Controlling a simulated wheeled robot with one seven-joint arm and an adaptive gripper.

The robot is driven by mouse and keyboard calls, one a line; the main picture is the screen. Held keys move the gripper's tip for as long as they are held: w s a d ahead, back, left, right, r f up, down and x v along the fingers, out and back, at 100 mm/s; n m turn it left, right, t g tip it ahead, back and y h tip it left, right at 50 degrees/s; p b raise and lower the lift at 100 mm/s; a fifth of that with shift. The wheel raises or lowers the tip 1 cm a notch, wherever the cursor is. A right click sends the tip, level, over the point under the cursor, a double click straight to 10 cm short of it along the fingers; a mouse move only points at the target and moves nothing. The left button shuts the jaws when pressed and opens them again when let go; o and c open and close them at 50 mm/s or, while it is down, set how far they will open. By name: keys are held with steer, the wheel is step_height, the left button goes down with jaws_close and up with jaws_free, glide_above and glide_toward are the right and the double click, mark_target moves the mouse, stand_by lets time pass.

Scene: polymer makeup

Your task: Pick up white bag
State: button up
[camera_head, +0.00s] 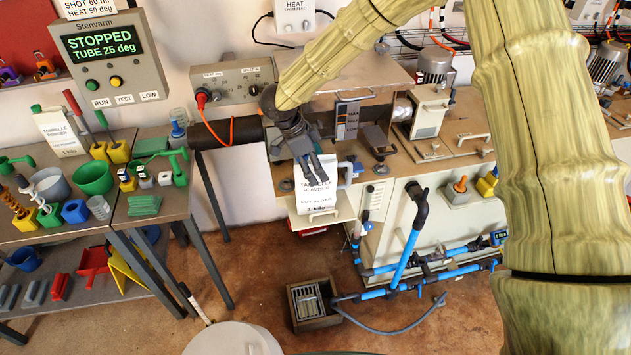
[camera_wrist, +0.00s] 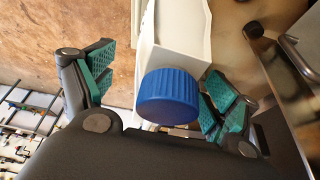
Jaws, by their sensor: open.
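A white bag (camera_head: 316,198) with a printed powder label and a handle stands upright on a small ledge at the front of the machine. In the wrist view its white body (camera_wrist: 180,38) and blue ribbed cap (camera_wrist: 168,97) show between my fingers. My gripper (camera_head: 313,177) is open and points down over the bag's top. In the wrist view the left finger of my gripper (camera_wrist: 160,88) is clear of the bag. The right finger is close to the cap and partly hidden by it; contact cannot be told. A second white bag (camera_head: 59,131) with a similar label stands on the left table.
The left table (camera_head: 115,222) holds green and yellow containers and tools. A control box (camera_head: 235,80) is mounted on the wall behind my gripper. Blue pipes (camera_head: 405,260) run low at the machine's right front. A grated box (camera_head: 311,303) sits on the floor below.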

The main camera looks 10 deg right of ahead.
steer(key=shift+s+d, duration=0.1)
steer(key=shift+d, duration=0.05)
steer(key=c, duration=1.6)
steer(key=shift+c, duration=0.3)
steer(key=shift+r, duration=0.1)
